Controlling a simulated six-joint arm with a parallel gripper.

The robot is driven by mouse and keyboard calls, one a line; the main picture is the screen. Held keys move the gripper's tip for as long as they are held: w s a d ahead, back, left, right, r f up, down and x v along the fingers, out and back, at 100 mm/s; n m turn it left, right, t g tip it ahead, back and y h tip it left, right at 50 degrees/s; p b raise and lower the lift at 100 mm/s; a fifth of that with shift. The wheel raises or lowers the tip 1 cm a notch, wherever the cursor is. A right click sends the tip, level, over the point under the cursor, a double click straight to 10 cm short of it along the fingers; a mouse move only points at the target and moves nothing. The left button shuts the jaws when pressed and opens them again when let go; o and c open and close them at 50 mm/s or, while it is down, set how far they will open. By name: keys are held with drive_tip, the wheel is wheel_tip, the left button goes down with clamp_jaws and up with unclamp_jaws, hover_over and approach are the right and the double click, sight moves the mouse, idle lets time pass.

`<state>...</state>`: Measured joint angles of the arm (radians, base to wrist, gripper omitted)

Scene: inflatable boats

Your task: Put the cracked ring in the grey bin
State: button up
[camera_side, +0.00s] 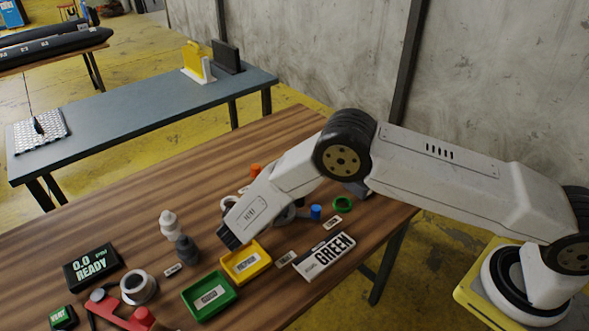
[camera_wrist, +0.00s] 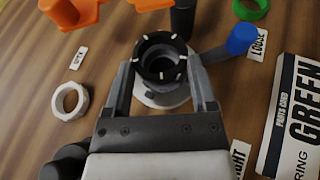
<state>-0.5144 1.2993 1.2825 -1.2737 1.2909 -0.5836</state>
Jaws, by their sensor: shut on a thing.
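In the wrist view, my gripper (camera_wrist: 160,75) is shut on a black notched ring (camera_wrist: 160,48) with pale marks. The ring is upright, above a round pale base (camera_wrist: 163,98); whether it touches the base I cannot tell. No crack can be made out on it. A loose white ring (camera_wrist: 70,101) lies on the table to the left of my gripper. In the side view, my arm hides the fingertips and the held ring. A grey shape (camera_side: 359,189) shows beside my arm, mostly hidden; I cannot tell if it is the grey bin.
A green tray (camera_side: 189,296) and a yellow tray (camera_side: 263,248) stand at the front. Near the base are a blue-ended lever (camera_wrist: 241,39), a green ring (camera_wrist: 249,9), an orange part (camera_wrist: 60,12) and the GREEN card (camera_wrist: 272,130). A grey bottle (camera_side: 187,250) stands left of the yellow tray.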

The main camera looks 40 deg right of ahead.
drive_tip(key=shift+f, duration=0.25)
drive_tip(key=shift+f, duration=0.2)
drive_tip(key=o, duration=1.1)
drive_tip(key=shift+a, duration=0.1)
drive_tip(key=shift+v, duration=3.85)
drive_tip(key=shift+s+f, duration=0.1)
